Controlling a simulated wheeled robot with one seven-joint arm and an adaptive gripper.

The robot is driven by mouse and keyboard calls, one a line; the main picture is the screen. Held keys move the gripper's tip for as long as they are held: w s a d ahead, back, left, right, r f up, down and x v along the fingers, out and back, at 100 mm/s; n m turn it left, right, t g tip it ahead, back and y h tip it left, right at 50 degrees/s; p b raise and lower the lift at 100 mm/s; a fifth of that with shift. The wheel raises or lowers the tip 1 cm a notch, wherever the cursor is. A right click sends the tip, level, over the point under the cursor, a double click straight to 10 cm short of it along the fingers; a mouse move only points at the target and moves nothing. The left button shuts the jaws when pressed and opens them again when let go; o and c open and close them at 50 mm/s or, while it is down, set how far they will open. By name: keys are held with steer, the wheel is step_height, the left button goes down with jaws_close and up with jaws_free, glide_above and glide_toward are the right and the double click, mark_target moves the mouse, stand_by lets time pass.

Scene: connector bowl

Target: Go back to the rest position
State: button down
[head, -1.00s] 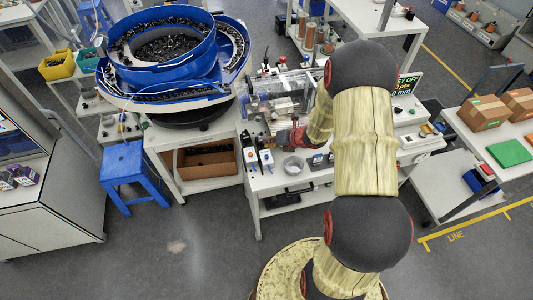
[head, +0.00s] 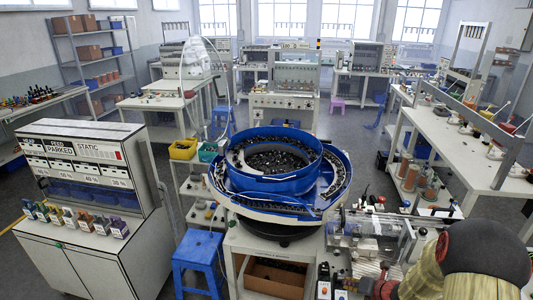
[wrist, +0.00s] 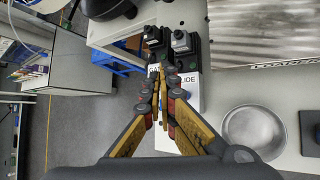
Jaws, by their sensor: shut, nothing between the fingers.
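My gripper (wrist: 160,78) is shut and empty in the wrist view, its two yellow-brown fingers meeting at the tips. The tips lie over the near end of two small white boxes with black switch tops (wrist: 182,42), whose labels the fingers partly cover. In the head view my arm fills the lower right corner, and the gripper there is small and partly cut off by the bottom edge. The blue bowl feeder (head: 230,180), full of small dark parts, stands left of my arm and apart from it.
A round metal dish (wrist: 252,132) lies right of the fingers in the wrist view. The clear-covered machine (head: 372,232) stands beside my arm in the head view. A blue stool (head: 197,262) and a grey cabinet (head: 82,262) stand left, with floor between them.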

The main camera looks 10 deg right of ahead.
steer(key=shift+a+n, duration=0.2)
steer(key=shift+n, duration=0.4)
steer(key=s+a+r+n+g+y+b, duration=0.1)
steer(key=s+a+r+n+g, duration=0.2)
steer(key=s+a+r+n, duration=0.55)
steer(key=s+a+r+n+g+y, duration=0.15)
steer(key=s+a+n+g, duration=0.35)
steer(key=n, duration=0.9)
steer(key=s+a+r+n+t+h+b, duration=0.3)
steer(key=s+r+n+t+h+b, duration=0.2)
steer(key=s+r+n, duration=0.9)
step_height(320, 180, up, 3)
steer(key=n, duration=0.3)
steer(key=shift+s+a+f+h+b, duration=0.15)
steer(key=shift+a+f+h+b, duration=0.05)
steer(key=shift+h+b, duration=0.2)
